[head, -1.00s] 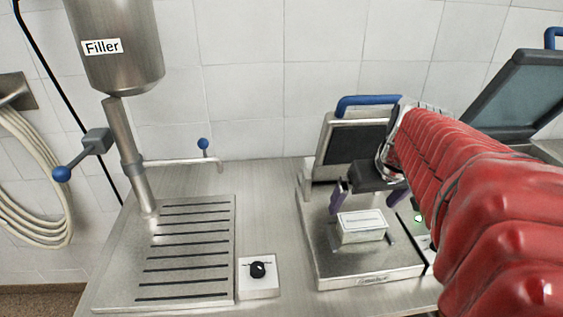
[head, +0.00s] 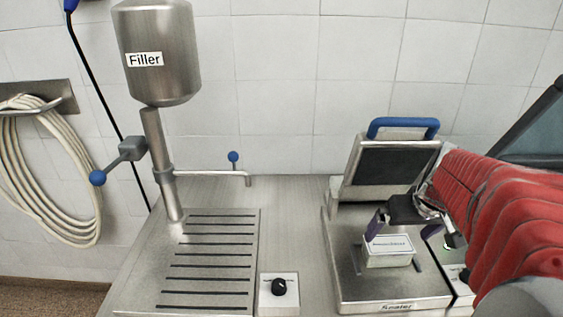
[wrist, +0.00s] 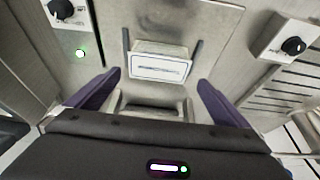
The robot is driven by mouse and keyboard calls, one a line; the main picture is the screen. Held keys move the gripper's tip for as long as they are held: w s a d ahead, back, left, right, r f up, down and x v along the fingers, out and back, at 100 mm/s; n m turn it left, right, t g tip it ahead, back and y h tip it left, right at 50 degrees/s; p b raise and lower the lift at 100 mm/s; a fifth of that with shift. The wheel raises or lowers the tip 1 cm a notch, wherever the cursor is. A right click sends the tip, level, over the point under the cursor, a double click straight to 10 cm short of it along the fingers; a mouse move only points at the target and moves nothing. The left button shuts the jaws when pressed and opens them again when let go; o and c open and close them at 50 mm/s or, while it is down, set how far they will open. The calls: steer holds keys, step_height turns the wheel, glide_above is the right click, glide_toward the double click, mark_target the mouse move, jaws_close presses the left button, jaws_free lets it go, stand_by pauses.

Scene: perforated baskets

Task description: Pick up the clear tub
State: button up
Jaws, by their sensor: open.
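The clear tub (head: 388,257) is a small pale rectangular tub with a white printed label on top. It sits on the metal plate of the sealer (head: 392,307), below the raised dark lid. In the wrist view the tub (wrist: 160,66) lies just beyond the fingertips, roughly centred between them. My gripper (head: 404,228) is over the sealer plate, close to the tub. Its two purple fingers are spread apart with nothing between them, as the wrist view of my gripper (wrist: 160,88) shows. The head view does not tell whether a finger touches the tub.
The sealer's open lid (head: 393,165) with a blue handle stands behind the tub. A filler (head: 160,55) with a slotted drip tray (head: 208,262) stands at left. A control box with a black knob (head: 279,287) sits between them. A coiled hose (head: 45,165) hangs on the wall.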

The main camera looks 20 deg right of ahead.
mark_target(389, 244)
steer(key=shift+x, duration=1.9)
steer(key=shift+x, duration=2.6)
steer(key=shift+d+r, duration=0.1)
steer(key=shift+d, duration=0.1)
steer(key=shift+c, duration=0.6)
steer(key=c, duration=0.9)
steer(key=shift+r, duration=0.15)
step_height(389, 244, up, 10)
steer(key=shift+f, duration=0.1)
